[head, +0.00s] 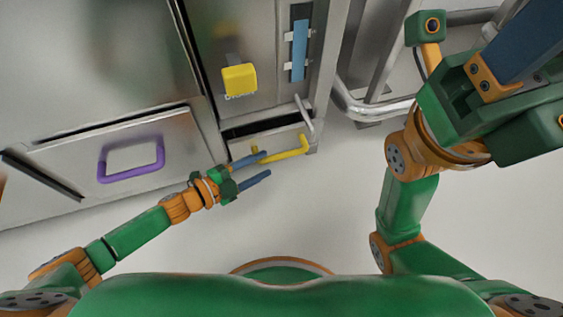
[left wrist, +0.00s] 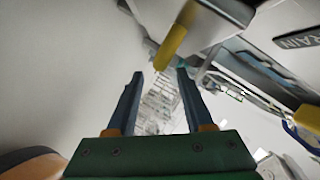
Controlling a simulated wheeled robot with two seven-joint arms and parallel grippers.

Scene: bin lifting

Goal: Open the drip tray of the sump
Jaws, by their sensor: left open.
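The drip tray (head: 242,148) is a low steel drawer front with a yellow bar handle (head: 290,150), at the bottom of the narrow steel sump unit. A dark slot shows above its front. My left gripper (head: 267,164) is open, its two blue fingers at the near side of the handle, one finger overlapping the handle's left part. In the left wrist view the yellow handle (left wrist: 172,46) appears beyond the open fingertips (left wrist: 160,74), not clearly between them. Contact cannot be told. My right gripper (head: 520,45) shows only partly at the upper right, and its fingers cannot be judged.
A larger steel drawer (head: 185,140) with a purple handle (head: 132,173) is at the left. A yellow block (head: 239,79) and a blue strip (head: 299,50) sit on the sump front. Metal tube framing (head: 365,108) stands right of it. The pale floor before the tray is clear.

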